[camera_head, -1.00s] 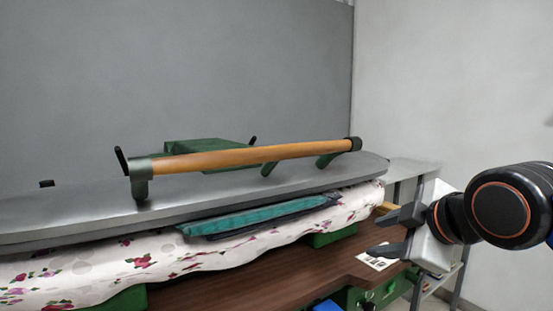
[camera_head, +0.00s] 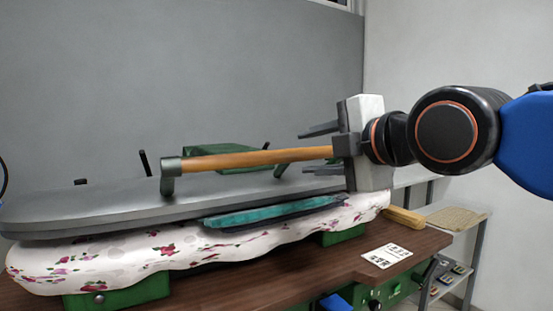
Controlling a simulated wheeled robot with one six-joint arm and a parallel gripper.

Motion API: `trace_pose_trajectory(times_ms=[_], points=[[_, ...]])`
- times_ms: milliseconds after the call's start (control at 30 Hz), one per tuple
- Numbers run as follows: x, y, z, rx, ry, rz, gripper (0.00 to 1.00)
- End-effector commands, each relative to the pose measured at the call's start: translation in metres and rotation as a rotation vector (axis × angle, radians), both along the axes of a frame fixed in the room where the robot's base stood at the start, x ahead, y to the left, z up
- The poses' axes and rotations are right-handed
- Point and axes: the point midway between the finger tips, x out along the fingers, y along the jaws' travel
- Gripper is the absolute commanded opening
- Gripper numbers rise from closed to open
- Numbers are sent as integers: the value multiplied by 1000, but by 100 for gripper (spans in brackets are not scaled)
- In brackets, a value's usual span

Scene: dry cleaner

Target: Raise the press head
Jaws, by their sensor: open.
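The press head (camera_head: 110,207) is a long grey metal plate lying low over the padded floral press bed (camera_head: 130,256). A wooden handle bar (camera_head: 245,159) runs along its top on green brackets. Folded teal cloth (camera_head: 270,215) shows between the head and the bed. My gripper (camera_head: 318,150) is open at the right end of the bar, its two dark fingers pointing left, one above the bar's level and one lower. The gripper body hides the bar's right end. I cannot tell whether the bar is between the fingers or behind them.
A brown wooden table top (camera_head: 230,289) with a white label card (camera_head: 393,255) lies below the bed. A wooden-handled brush (camera_head: 405,217) and a side shelf (camera_head: 455,218) stand at the right. A grey wall is close behind the press.

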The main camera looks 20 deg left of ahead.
Motion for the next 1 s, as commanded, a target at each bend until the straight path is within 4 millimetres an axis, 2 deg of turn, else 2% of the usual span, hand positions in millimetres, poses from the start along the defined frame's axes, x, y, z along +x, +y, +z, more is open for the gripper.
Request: trace_pose_trajectory(times_ms=[700, 1000], points=[[74, 85, -27, -1, 3, -1, 41], [91, 106, -32, 0, 2, -1, 41]])
